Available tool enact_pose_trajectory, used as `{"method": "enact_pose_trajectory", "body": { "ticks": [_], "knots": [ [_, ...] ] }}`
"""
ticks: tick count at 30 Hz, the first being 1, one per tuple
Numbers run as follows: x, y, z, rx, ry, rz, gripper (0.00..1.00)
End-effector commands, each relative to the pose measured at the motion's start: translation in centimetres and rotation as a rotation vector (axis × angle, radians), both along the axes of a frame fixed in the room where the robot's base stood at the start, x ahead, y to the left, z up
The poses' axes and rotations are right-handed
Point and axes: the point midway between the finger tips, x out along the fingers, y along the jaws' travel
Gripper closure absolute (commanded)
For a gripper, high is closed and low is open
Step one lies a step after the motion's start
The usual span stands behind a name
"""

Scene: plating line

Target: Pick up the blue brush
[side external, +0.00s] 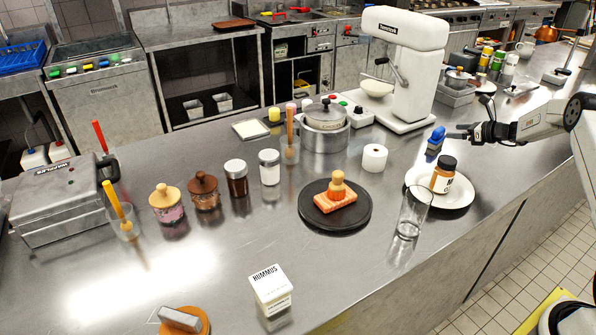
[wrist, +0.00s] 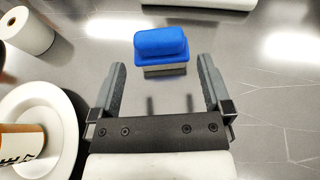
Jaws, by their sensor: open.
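The blue brush (side external: 436,137) stands on the steel counter, to the right of the white roll and behind the white plate. In the wrist view the blue brush (wrist: 161,46) has a blue block top over a grey-brown lower part. My gripper (side external: 452,136) comes in from the right, close beside the brush. In the wrist view my gripper (wrist: 161,75) has its two fingers spread wide. The brush lies just ahead of the fingertips, roughly centred between them. Nothing is held. Whether a finger touches the brush is not clear.
A white plate (side external: 459,199) holding an orange-labelled jar (side external: 443,175) sits in front of the brush. A white roll (side external: 374,158) stands to the left, a clear glass (side external: 411,212) nearer the front. A white stand mixer (side external: 405,65) rises behind. Counter right of the brush looks clear.

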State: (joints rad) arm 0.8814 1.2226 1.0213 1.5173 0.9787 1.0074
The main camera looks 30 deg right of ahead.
Motion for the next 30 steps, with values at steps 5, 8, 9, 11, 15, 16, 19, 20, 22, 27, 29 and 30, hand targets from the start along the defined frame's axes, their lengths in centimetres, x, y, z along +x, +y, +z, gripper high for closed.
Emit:
{"method": "enact_pose_trajectory", "body": {
  "ticks": [5,8,9,11,15,16,19,20,22,27,29,30],
  "knots": [
    [1.3,0.4,-0.6,-0.001,0.000,0.002,0.00],
    [1.6,0.4,-0.7,-0.001,0.000,0.001,0.00],
    [1.7,0.4,-0.7,-0.001,0.000,0.001,0.00],
    [1.7,0.4,-0.7,-0.001,0.000,0.000,0.00],
    [1.8,0.5,-0.7,-0.001,0.000,0.001,0.00],
    [1.9,0.5,-0.8,-0.001,0.000,0.001,0.00],
    [2.2,0.6,-1.0,0.000,0.000,0.002,0.00],
    [2.4,0.7,-1.1,0.000,0.001,0.002,0.00],
    [2.9,0.9,-1.3,-0.001,0.000,0.003,0.00],
    [4.3,1.2,-1.9,-0.002,0.001,0.003,0.00],
    [4.7,1.4,-2.1,-0.001,0.000,0.003,0.00],
    [5.0,1.4,-2.2,-0.001,0.000,0.003,0.00]
  ]
}}
